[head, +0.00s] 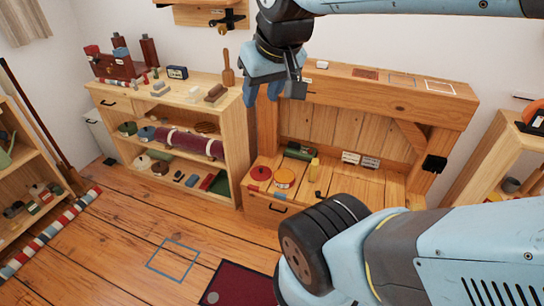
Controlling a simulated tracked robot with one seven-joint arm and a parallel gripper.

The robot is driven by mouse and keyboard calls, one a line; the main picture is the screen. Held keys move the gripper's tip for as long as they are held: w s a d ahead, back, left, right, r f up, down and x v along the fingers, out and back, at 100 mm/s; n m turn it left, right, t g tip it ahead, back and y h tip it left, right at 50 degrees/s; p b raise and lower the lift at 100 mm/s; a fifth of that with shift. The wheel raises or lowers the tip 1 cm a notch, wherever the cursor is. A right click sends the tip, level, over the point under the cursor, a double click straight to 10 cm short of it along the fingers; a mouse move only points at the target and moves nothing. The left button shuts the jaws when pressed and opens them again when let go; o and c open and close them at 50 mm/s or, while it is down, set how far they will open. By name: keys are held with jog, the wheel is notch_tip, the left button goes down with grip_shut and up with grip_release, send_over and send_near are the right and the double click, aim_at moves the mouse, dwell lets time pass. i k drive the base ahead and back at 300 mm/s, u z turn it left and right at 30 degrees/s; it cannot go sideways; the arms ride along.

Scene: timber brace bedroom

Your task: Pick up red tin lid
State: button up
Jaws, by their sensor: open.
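A flat round red lid (261,173) lies on the low shelf of the wooden bench (376,183), near its left front edge. I take it to be the red tin lid. A round orange-topped tin with a red edge (285,177) sits just to its right. My gripper (263,94) hangs open and empty in the upper middle of the head view, pointing down. It is well above the red lid in the picture, apart from it and touching nothing that I can see.
A green box (300,151) and a yellow upright piece (314,168) stand behind and right of the lid. A loaded shelf unit (236,150) stands left of the bench. The bench's upper ledge (335,88) overhangs behind. My arm hides the right front. Floor at left centre is mostly clear.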

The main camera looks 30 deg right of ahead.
aim_at(260, 173)
jog(key=z, duration=0.35)
jog(key=i, duration=1.05)
jog(key=z, duration=0.2)
